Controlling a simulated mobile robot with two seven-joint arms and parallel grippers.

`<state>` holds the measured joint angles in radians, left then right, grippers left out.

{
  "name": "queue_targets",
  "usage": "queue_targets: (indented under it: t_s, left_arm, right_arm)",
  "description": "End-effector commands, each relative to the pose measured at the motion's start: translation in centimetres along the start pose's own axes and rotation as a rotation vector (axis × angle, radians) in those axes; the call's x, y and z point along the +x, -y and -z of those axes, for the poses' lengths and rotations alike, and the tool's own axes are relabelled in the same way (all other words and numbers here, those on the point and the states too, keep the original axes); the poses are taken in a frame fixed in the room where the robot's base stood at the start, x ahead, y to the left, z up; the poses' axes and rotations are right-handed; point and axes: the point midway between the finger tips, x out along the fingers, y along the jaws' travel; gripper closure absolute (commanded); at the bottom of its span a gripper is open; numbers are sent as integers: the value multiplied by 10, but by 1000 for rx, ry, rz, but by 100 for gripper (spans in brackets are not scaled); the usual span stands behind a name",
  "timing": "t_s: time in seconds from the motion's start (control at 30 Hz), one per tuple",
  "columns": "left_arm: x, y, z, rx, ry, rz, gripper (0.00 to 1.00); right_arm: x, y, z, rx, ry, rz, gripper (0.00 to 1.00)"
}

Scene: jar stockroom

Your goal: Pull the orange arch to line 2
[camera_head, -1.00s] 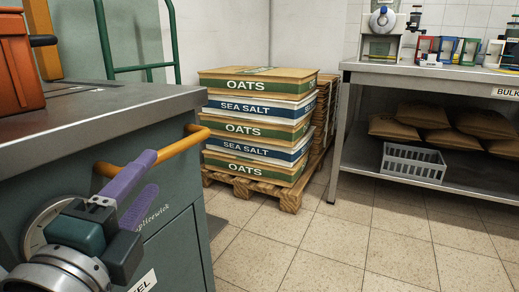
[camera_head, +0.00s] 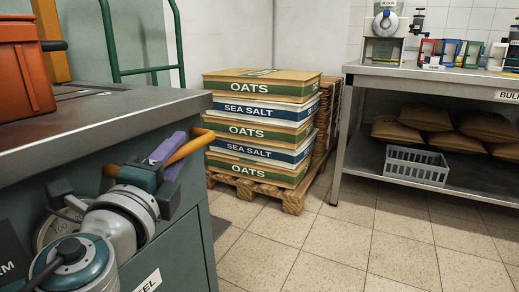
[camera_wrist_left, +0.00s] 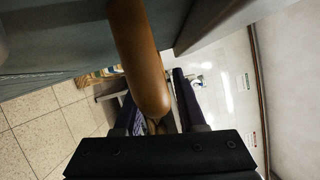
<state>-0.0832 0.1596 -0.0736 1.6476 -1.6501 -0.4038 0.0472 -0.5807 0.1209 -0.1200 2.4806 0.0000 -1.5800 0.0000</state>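The orange arch (camera_head: 191,147) is a rounded bar handle on the front of the green-grey cabinet, just under the metal top. My left gripper (camera_head: 168,158) is at the arch, with its purple fingers on either side of the bar. In the left wrist view, the arch (camera_wrist_left: 143,60) runs down between the two fingers (camera_wrist_left: 157,112). A narrow gap seems to show beside the bar, so the fingers look open around it. A round pale dial (camera_head: 46,232) on the cabinet front is mostly hidden behind my arm. I cannot make out line 2. My right gripper is out of view.
The steel counter top (camera_head: 120,115) lies just above the arch, with an orange box (camera_head: 22,80) on it. A pallet (camera_head: 290,200) of oats and sea salt packs stands behind. A steel table (camera_head: 440,76) stands at right. The tiled floor between is clear.

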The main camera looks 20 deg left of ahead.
Motion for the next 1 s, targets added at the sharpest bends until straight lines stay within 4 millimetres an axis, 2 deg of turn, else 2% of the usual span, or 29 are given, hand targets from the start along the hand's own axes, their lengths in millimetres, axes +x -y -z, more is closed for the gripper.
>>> queue_targets:
  t_s: [0.03,0.33,1.0]
  left_arm:
    - [0,0,0,0,0,0,67]
    - [0,0,0,0,0,0,100]
    - [0,1,0,1,0,2,100]
  right_arm:
    - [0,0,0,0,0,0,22]
    - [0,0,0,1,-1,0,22]
    - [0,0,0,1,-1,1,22]
